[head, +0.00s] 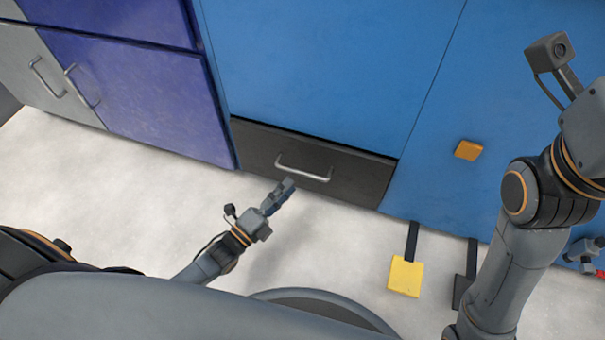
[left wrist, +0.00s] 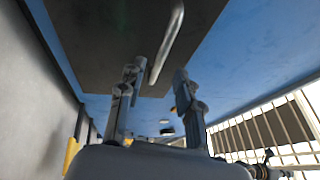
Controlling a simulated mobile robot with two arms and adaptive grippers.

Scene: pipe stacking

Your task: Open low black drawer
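The low black drawer (head: 345,186) sits shut at the bottom of the blue cabinet, just above the floor. Its silver bar handle (head: 303,173) is on the front face. My left gripper (head: 287,186) is just in front of the handle, close to its left half. In the left wrist view the gripper's two fingers (left wrist: 159,80) are spread apart. The handle (left wrist: 169,43) there runs beyond and toward the gap between the fingertips; I cannot tell if they touch. The drawer face (left wrist: 100,40) fills the top. My right gripper (head: 585,251) is at the right edge, partly cut off.
Purple (head: 150,95) and grey (head: 40,70) cabinet doors with handles stand to the left. A yellow pedal (head: 405,277) and a dark pedal (head: 462,290) stick out right of the drawer. An orange block (head: 467,150) is on the blue front. Pale floor before the drawer is clear.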

